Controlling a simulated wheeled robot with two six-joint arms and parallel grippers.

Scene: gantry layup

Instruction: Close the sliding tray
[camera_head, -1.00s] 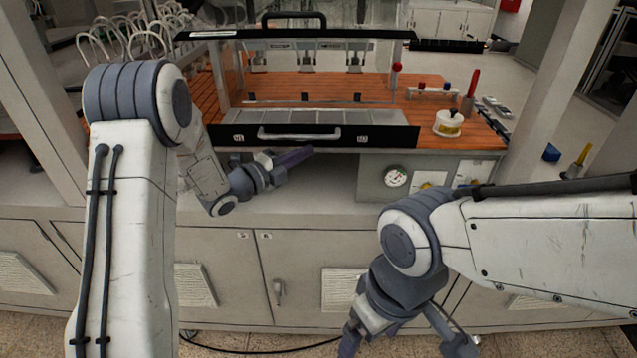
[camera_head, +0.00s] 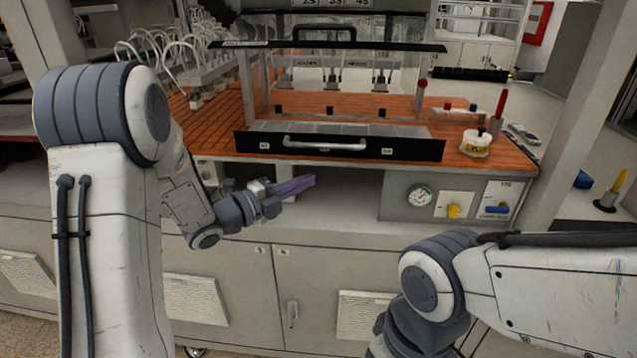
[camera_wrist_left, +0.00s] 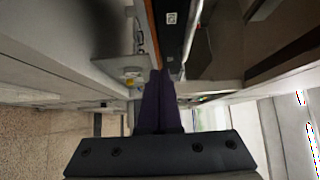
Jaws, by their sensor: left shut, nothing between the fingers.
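The sliding tray has a black front panel (camera_head: 400,150) with a silver bar handle (camera_head: 325,146). It stands out at the front of the clear-walled gantry box, and its grey inside shows behind the panel. My left gripper (camera_head: 306,182) is shut and empty, below the panel and a little left of the handle's middle, apart from both. In the left wrist view the shut dark purple fingers (camera_wrist_left: 159,85) point towards the black panel (camera_wrist_left: 172,40) with its white label. My right arm is at the lower right; its gripper is below the picture.
The wooden bench top (camera_head: 505,155) carries a white jar (camera_head: 475,143) and a red-handled tool (camera_head: 499,108) at the right. A grey control panel (camera_head: 400,208) with a gauge is under the bench. A shadowed open recess (camera_head: 345,200) lies behind my left gripper.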

